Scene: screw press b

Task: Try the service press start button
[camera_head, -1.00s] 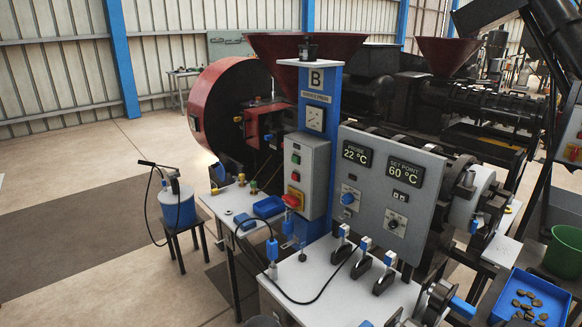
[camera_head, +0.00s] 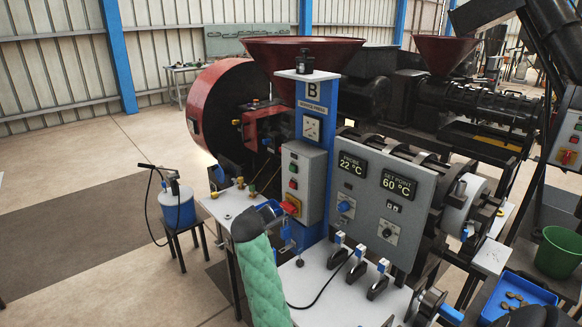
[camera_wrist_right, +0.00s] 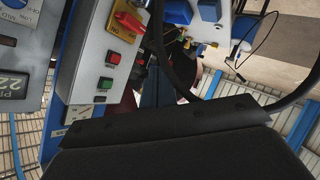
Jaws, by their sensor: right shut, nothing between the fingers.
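In the right wrist view the box is upside down, with the green button (camera_wrist_right: 105,83), red button (camera_wrist_right: 114,57) and rotary switch (camera_wrist_right: 128,20). My green-sleeved arm reaches up below and left of the box. My left gripper is not in view.
A grey panel (camera_head: 375,205) with two temperature displays stands right of the post. Blue-handled levers (camera_head: 360,252) and a black cable (camera_head: 322,300) are on the white table in front. A blue canister (camera_head: 178,208) stands on a stool at left.

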